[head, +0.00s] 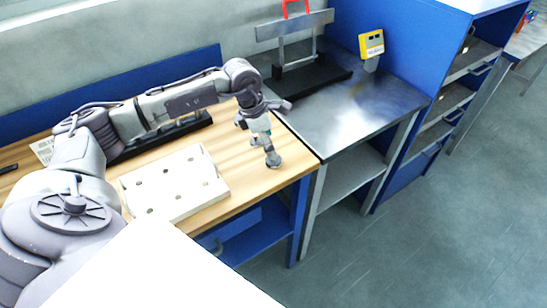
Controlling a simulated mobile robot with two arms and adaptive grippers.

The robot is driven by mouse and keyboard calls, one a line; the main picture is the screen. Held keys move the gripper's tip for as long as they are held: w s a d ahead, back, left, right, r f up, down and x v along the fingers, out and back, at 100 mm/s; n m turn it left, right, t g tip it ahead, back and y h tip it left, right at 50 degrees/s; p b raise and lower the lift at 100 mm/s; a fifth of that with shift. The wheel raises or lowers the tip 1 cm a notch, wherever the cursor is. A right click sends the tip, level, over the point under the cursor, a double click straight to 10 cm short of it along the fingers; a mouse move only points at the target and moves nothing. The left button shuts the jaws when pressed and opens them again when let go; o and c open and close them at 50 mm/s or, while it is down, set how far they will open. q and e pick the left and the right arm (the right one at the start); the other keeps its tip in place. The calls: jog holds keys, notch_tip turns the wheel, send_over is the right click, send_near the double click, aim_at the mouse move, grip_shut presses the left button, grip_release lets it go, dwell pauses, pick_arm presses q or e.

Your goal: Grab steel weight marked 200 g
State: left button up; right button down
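My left gripper (258,141) reaches in from the left and points down over the right end of the wooden bench. Small grey parts show at and below its fingers, close above the bench top. I cannot tell which are fingertips and which, if any, is a steel weight. No 200 g marking is readable. A white tray (203,207) with several small dark round spots lies on the bench, left of the gripper and nearer to me. I cannot tell whether the spots are holes or weights. My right gripper is not in view.
The wooden bench (240,190) has a free strip between tray and right edge. A dark bar (190,124) lies behind my arm. A steel table (365,105) to the right carries a black-based stand (312,78) and a yellow device (371,44). A blue shelf unit (405,60) stands beyond.

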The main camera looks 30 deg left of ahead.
aim_at(276, 163)
pick_arm(q)
jog(key=shift+d+f, duration=0.1)
jog(key=shift+f, duration=0.15)
jog(key=p+x, duration=0.2)
jog(key=x, duration=0.1)
jog(key=shift+s+d+f, duration=0.1)
jog(key=shift+f, duration=0.8)
jog(key=c, duration=1.3)
jog(key=shift+r, duration=0.1)
jog(key=shift+c, duration=0.5)
jog(key=shift+w, duration=0.2)
